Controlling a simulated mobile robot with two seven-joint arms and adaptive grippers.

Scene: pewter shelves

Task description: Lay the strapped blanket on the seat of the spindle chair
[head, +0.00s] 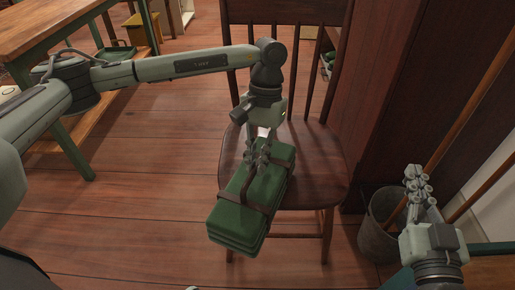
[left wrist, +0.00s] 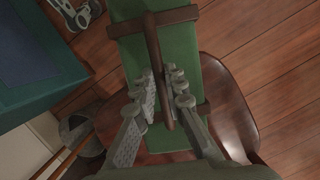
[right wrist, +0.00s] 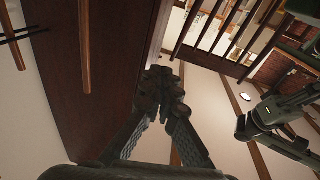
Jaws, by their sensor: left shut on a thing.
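The green folded blanket (head: 240,215) with brown straps is in front of my left gripper (head: 258,154) in the head view. The left gripper is shut on its strap; the left wrist view shows the fingers around the strap on the blanket (left wrist: 183,60). The dark wooden spindle chair's seat (head: 318,165) is beneath and behind the blanket. The blanket overlaps the seat's left part and its near end sticks out past the front edge. I cannot tell whether it touches the seat. My right gripper (head: 417,180) is empty, with its fingertips together, right of the chair.
A grey bucket (head: 378,240) with wooden poles stands right of the chair, close to my right gripper. A dark wooden panel (head: 395,90) rises behind it. A wooden table (head: 45,35) with green legs is at the upper left. The floor left of the chair is clear.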

